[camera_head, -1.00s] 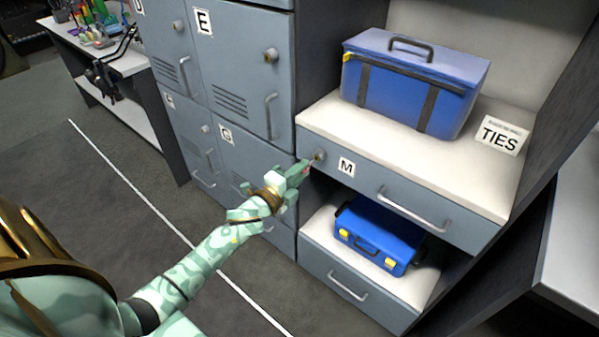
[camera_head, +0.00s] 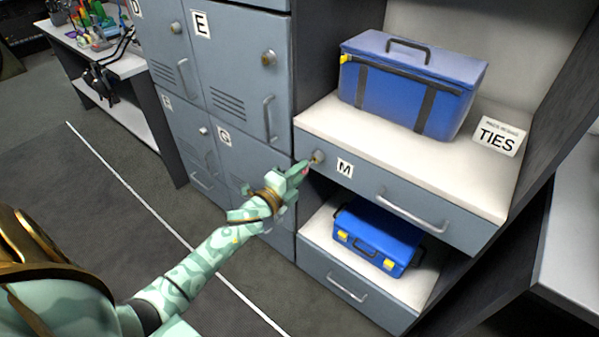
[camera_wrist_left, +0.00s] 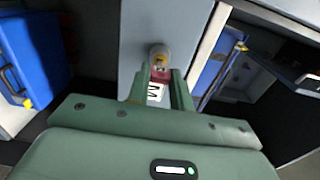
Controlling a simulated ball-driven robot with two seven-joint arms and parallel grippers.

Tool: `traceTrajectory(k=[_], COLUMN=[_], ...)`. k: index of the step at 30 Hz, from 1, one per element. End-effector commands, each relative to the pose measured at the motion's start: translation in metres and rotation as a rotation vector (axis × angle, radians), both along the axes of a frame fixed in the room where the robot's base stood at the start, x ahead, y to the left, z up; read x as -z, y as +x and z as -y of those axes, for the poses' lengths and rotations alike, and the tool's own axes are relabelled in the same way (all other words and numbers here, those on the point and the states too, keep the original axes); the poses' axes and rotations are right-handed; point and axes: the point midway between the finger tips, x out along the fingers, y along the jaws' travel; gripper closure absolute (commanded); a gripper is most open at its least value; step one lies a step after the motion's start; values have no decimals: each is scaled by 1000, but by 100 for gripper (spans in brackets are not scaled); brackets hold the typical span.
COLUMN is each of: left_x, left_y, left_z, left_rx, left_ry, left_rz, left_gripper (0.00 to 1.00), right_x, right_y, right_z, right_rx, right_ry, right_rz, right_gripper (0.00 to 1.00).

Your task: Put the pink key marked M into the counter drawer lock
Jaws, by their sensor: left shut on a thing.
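The pink key (camera_wrist_left: 161,71) is held between the fingers of my left gripper (camera_head: 303,170), which is shut on it. The lock (camera_head: 318,157) is a round metal cylinder at the left end of the grey drawer (camera_head: 372,191) labelled M. In the left wrist view the lock (camera_wrist_left: 159,52) lies straight beyond the key, between the fingertips. The key tip is at or very near the lock face; I cannot tell whether it has entered. The key's own mark is not readable. My right gripper is not in view.
A blue case (camera_head: 412,88) stands on the white counter (camera_head: 455,155) above the drawer, beside a TIES sign (camera_head: 499,136). A smaller blue case (camera_head: 379,237) sits on the shelf below. Grey lockers (camera_head: 240,70) stand on the left. The floor at left is clear.

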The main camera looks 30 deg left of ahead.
Motion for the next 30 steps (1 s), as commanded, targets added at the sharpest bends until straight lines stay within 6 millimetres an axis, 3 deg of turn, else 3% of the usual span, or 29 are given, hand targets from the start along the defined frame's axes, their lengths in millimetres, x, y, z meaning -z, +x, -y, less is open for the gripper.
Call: traceTrajectory(k=[30], left_x=[0], left_y=[12], left_z=[1], left_rx=[0], left_ry=[0], left_rz=[0], left_gripper=[95], right_x=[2], right_y=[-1], right_z=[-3], right_rx=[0], right_ry=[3], right_rz=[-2], right_gripper=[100])
